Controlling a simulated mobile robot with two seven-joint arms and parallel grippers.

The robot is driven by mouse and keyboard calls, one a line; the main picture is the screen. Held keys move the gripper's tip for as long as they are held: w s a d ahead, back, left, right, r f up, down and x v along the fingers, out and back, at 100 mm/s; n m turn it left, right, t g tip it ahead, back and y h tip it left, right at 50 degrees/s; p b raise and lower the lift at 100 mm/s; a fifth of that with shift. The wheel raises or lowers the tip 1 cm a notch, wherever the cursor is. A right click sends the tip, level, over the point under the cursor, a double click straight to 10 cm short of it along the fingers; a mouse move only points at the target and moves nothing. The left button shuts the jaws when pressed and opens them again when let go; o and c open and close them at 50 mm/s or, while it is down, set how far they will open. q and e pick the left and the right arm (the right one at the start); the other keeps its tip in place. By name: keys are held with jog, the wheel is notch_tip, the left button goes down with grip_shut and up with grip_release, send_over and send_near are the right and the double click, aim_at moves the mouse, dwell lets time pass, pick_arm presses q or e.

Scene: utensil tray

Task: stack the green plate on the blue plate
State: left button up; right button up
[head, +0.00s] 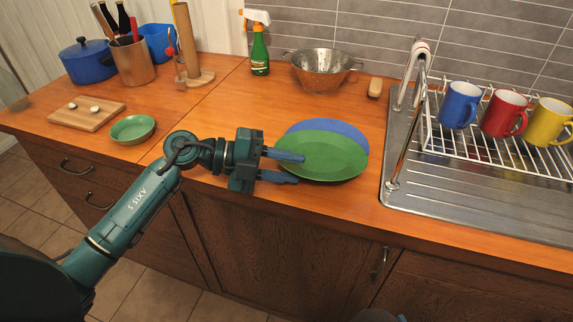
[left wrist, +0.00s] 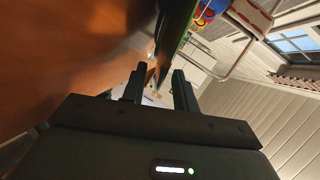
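The green plate (head: 335,157) lies over the blue plate (head: 338,126) on the wooden counter, set slightly towards the front. Only the back rim of the blue plate shows, so I cannot tell how fully the two touch. My left gripper (head: 301,169) is at the left rim of the green plate. Its fingers are apart, one over the plate and one lower by its front edge. In the left wrist view the fingers (left wrist: 158,90) have a clear gap, with a thin dark plate edge beyond. My right gripper is not in view.
A metal colander (head: 320,72), a spray bottle (head: 259,55) and a brown block (head: 375,87) stand behind the plates. The sink's drying rack (head: 500,150) with mugs is to the right. A green bowl (head: 132,129) and cutting board (head: 87,116) are left.

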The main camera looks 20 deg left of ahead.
pick_arm(q)
grip_shut()
dwell(0.5)
